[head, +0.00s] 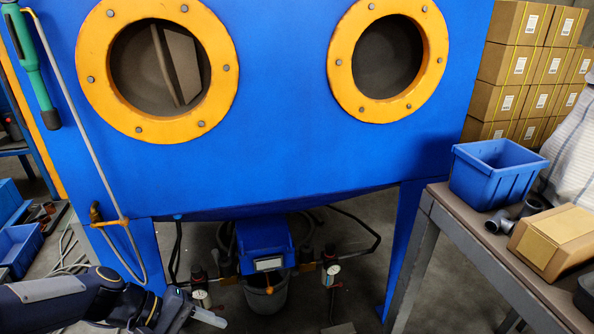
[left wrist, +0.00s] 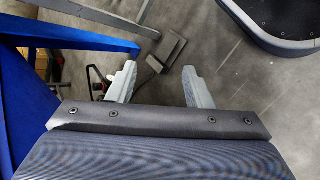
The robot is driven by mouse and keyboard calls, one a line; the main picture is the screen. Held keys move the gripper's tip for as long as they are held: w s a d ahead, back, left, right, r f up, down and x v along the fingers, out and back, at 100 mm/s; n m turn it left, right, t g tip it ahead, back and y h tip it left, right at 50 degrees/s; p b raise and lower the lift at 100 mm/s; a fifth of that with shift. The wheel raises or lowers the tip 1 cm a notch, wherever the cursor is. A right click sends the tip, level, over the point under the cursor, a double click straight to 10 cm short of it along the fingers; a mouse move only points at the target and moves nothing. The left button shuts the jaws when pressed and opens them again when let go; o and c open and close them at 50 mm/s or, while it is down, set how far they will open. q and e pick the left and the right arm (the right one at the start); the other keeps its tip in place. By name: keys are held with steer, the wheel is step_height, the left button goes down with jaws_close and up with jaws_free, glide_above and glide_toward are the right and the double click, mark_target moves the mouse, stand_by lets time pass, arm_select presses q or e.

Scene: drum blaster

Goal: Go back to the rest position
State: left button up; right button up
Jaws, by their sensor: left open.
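My left arm comes in at the lower left of the head view. My left gripper (head: 208,312) is low, in front of the blue blaster cabinet (head: 275,130). In the left wrist view its two grey fingers (left wrist: 160,85) stand apart with nothing between them, above the grey floor (left wrist: 228,85). My right gripper does not show in either view. The cabinet has two orange-rimmed round ports (head: 160,130) in its front.
A table (head: 470,225) at the right holds a blue bin (head: 498,175), grey pipe fittings (head: 500,222) and a cardboard box (head: 555,240). Stacked cartons (head: 515,65) stand behind. A bucket (head: 265,297) sits beneath the cabinet. A foot pedal (left wrist: 168,50) lies on the floor.

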arm_select(q)
steer(key=s+a+r+m+t+y, duration=0.1)
steer(key=s+r+m+t+y, duration=0.15)
steer(key=s, duration=0.35)
steer(key=s+a+r+m+t+y, duration=0.1)
steer(key=s+a+r+m+y, duration=0.15)
steer(key=s, duration=0.25)
step_height(320, 180, up, 38)
steer(key=s+p, duration=0.1)
steer(key=p, duration=3.5)
steer(key=shift+s+d+f+m+t+y+p, duration=0.15)
steer(key=shift+d+f+m+t+y+p, duration=0.05)
steer(key=shift+m+t+y+p, duration=0.2)
